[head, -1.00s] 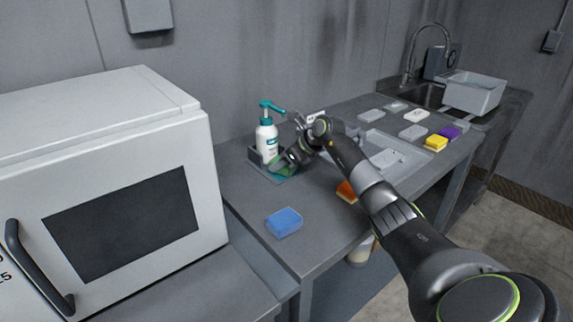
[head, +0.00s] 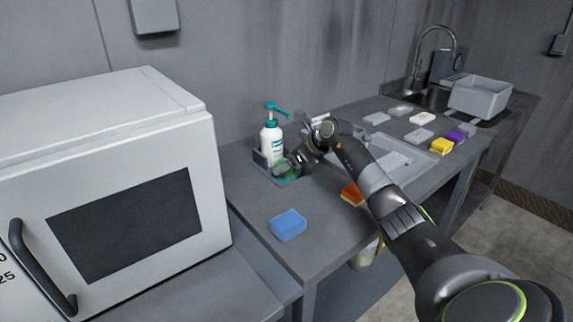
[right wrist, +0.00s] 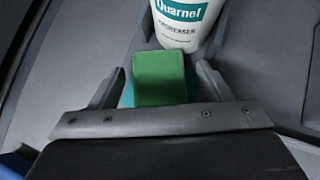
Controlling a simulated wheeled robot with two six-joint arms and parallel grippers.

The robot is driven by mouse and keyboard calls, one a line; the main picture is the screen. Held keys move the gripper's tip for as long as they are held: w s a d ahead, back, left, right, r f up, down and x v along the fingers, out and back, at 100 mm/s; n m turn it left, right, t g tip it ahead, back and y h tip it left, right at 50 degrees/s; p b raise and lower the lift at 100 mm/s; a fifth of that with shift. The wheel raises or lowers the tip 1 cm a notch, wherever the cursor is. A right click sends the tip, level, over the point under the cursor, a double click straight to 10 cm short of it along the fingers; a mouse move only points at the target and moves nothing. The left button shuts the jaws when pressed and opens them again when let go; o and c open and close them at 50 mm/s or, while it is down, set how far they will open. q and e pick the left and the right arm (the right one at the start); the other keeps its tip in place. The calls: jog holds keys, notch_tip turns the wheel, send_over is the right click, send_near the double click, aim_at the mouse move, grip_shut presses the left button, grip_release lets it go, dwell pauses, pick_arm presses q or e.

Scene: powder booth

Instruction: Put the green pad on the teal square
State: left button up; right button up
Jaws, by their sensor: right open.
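The green pad (right wrist: 160,78) lies over the teal square (right wrist: 127,96), whose edges show on both sides of it in the right wrist view. In the head view, the pad (head: 284,168) is partly hidden by my gripper, with a sliver of teal (head: 289,181) below it. My right gripper (right wrist: 160,82) is open, its fingers on either side of the pad with gaps between. In the head view, the right gripper (head: 287,165) is low beside the bottle. My left gripper is not in view.
A white pump bottle (head: 271,145) stands just behind the pad, close to the fingertips. A blue sponge (head: 288,225) and an orange sponge (head: 351,194) lie on the grey counter. A microwave (head: 120,190) stands left. Several pads lie near the sink (head: 428,97).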

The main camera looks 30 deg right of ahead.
jog(key=b+v, duration=0.1)
jog(key=v, duration=1)
